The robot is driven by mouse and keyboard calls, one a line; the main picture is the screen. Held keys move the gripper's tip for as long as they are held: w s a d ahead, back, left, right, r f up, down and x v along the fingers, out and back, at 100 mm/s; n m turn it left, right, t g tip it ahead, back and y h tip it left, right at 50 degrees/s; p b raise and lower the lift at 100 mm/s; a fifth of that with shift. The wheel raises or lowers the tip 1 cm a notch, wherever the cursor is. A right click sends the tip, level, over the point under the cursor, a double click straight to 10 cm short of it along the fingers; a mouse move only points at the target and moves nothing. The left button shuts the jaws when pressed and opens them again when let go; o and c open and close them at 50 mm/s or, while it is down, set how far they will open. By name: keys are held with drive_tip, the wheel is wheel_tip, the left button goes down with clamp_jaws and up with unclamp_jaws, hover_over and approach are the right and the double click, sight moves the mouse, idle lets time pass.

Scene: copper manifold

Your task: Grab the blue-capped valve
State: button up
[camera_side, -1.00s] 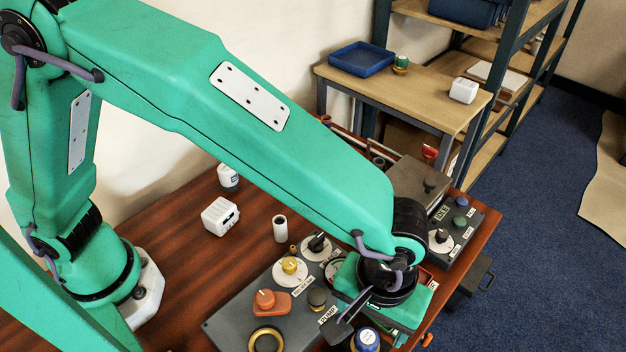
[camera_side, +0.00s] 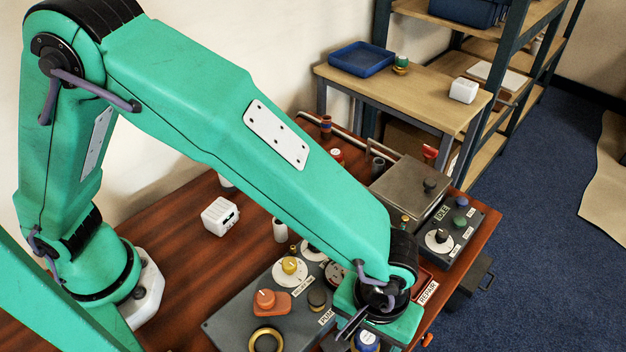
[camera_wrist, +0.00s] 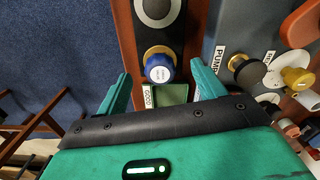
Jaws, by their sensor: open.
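The blue-capped valve (camera_wrist: 160,66) shows in the wrist view, with a round blue cap, a white label on top and a brass-coloured collar. It lies just beyond and between the fingertips of my gripper (camera_wrist: 162,88). The two green fingers are apart, one on each side, with nothing between them. In the side view the valve (camera_side: 367,340) is at the bottom edge, partly cut off, just below my gripper (camera_side: 352,328). I cannot tell the exact height between the fingers and the cap.
A grey panel (camera_side: 228,322) with yellow (camera_side: 290,265) and orange (camera_side: 265,298) knobs lies left of my gripper. A brass ring (camera_side: 266,340) sits at its front. A white box (camera_side: 220,215) and a second knob panel (camera_side: 455,240) stand on the wooden table (camera_side: 185,235).

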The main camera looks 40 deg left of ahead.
sight(368, 337)
drive_tip(key=shift+f, duration=1.5)
drive_tip(key=shift+c, duration=0.4)
drive_tip(key=c, duration=1)
